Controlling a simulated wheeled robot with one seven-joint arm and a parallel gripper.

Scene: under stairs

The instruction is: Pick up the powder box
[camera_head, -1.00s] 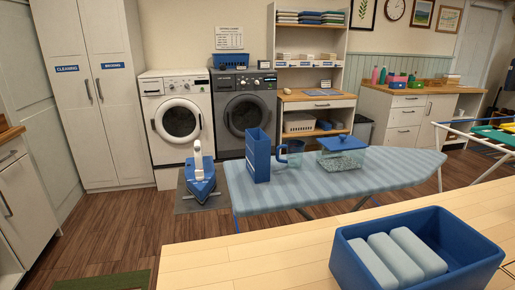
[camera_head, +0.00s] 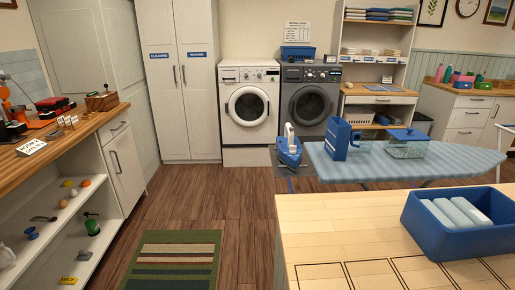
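A tall blue box (camera_head: 337,138), which looks like the powder box, stands upright on the striped ironing board (camera_head: 458,162) near its left end. A clear measuring cup with a blue handle (camera_head: 357,142) is close beside it on the right. A clear container with a blue lid (camera_head: 407,135) stands farther right on the board. A blue and white iron (camera_head: 289,149) is at the board's left end. My gripper is not in view.
A wooden table (camera_head: 330,230) with a blue bin (camera_head: 448,237) of pale bars stands between me and the board. Wooden floor (camera_head: 205,202) lies open at left centre, with a striped rug (camera_head: 174,262). A shelved counter (camera_head: 85,135) lines the left. Washers (camera_head: 249,104) stand behind.

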